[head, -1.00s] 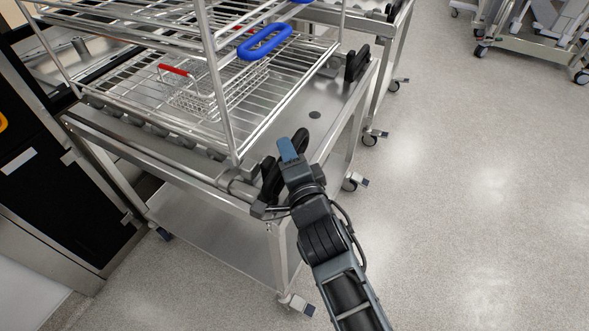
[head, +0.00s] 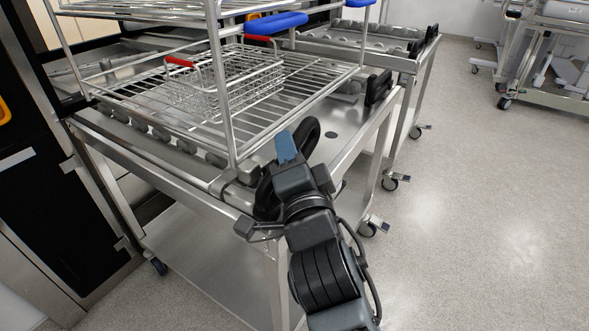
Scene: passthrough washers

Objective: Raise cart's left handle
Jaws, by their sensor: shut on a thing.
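The steel cart (head: 205,246) stands in front of me with a wire rack (head: 230,105) on its top. The cart's left handle (head: 308,133) is a black loop at the near corner of the cart top. My gripper (head: 286,150) is at this handle and shut on it; my gripper's body hides part of the loop and most of the grip. The cart's other black handle (head: 378,87) stands upright at the far right corner, apart from my gripper.
A wire basket (head: 225,82) with red grips sits in the rack. Blue handles (head: 276,23) show on the rack. A second cart (head: 402,66) stands behind. A black machine front (head: 62,195) is at left. The floor at right (head: 480,210) is clear.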

